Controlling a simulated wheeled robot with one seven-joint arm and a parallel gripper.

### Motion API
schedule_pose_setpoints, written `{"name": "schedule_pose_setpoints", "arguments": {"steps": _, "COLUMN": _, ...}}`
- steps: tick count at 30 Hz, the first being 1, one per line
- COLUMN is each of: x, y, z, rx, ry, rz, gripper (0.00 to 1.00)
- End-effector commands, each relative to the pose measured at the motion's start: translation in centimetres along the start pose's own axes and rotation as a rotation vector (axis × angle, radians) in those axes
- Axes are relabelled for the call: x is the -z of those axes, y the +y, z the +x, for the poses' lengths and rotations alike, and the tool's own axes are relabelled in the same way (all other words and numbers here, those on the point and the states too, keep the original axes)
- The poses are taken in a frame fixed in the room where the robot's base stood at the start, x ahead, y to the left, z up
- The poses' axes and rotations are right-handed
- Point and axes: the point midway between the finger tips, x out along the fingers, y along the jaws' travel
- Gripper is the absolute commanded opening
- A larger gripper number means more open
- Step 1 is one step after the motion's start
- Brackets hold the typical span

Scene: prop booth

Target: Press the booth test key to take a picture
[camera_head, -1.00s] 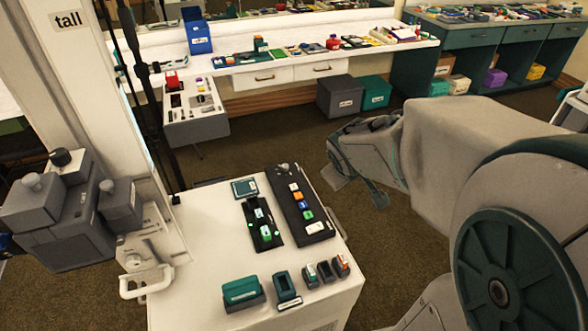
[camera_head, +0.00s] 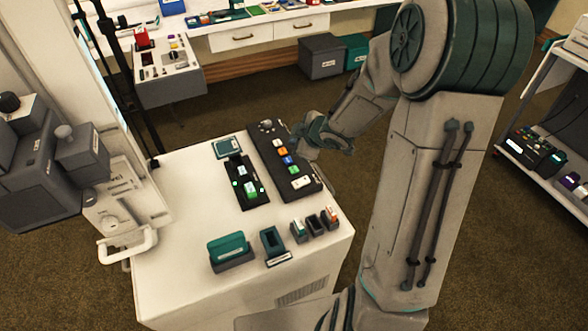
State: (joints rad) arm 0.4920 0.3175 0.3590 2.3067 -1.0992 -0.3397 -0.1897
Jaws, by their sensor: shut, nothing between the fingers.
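A long black key panel (camera_head: 308,171) lies on the white cabinet top. It carries a row of small keys: an orange key (camera_head: 281,152), a blue key (camera_head: 288,160), a green key (camera_head: 293,169) and white ones, with a larger white key (camera_head: 301,182) at the near end. The labels are too small to read, so I cannot tell which is the test key. My gripper (camera_head: 300,143) is shut and empty, just over the panel's right edge beside the coloured keys. I cannot tell whether it touches anything.
A smaller black unit (camera_head: 240,172) with green keys lies left of the panel. A teal box (camera_head: 228,249), an empty dark holder (camera_head: 270,243) and several small stamps (camera_head: 314,224) stand along the near edge. The tall white booth column (camera_head: 108,205) with grey boxes stands left.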

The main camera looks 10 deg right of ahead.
Motion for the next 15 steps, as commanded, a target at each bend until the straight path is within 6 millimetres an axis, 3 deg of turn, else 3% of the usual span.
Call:
{"name": "schedule_pose_setpoints", "arguments": {"steps": 8, "x": -0.4, "y": -0.4, "z": 0.5, "rx": 0.000, "ry": -0.001, "rz": 0.001, "gripper": 0.00}}
{"name": "schedule_pose_setpoints", "arguments": {"steps": 15, "x": -1.6, "y": -1.5, "z": 2.0, "rx": -0.001, "ry": -0.002, "rz": 0.002, "gripper": 0.00}}
